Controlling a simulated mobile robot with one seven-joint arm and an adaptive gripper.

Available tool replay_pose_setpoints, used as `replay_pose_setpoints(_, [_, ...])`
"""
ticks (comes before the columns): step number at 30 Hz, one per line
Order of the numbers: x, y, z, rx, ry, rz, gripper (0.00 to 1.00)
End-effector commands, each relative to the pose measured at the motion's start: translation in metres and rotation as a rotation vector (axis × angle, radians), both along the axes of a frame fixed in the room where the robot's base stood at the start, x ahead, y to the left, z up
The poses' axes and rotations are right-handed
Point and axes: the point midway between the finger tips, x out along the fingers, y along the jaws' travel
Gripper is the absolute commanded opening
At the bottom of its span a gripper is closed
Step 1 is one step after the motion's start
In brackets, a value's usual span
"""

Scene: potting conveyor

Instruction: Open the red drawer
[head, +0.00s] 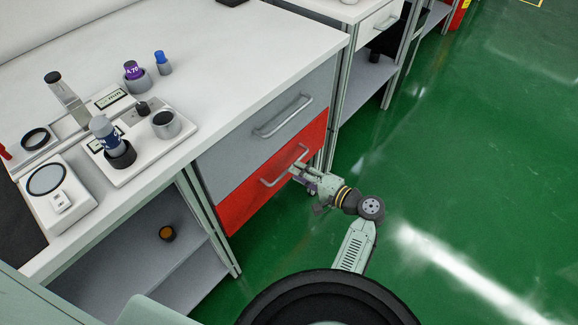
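The red drawer (238,206) is the lower drawer under the white bench, below a grey drawer (232,157). Its front looks flush with the bench frame, so it appears shut. It has a metal bar handle (276,180) that runs slantwise across its front. My gripper (299,174) is at the right end of this handle, close to the red front. Its fingers are small in the view and overlap the handle. I cannot tell whether they touch it, or whether they are open or shut.
An open shelf (180,270) with a small amber object (167,233) is left of the drawers. The green floor (470,180) to the right is clear.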

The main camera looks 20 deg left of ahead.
Motion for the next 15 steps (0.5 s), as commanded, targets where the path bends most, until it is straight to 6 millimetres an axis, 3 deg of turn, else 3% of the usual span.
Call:
replay_pose_setpoints(6, [0.011, 0.032, -0.005, 0.0, 0.0, 0.002, 0.3])
replay_pose_setpoints(15, [0.016, 0.043, -0.009, -0.001, -0.002, -0.001, 0.3])
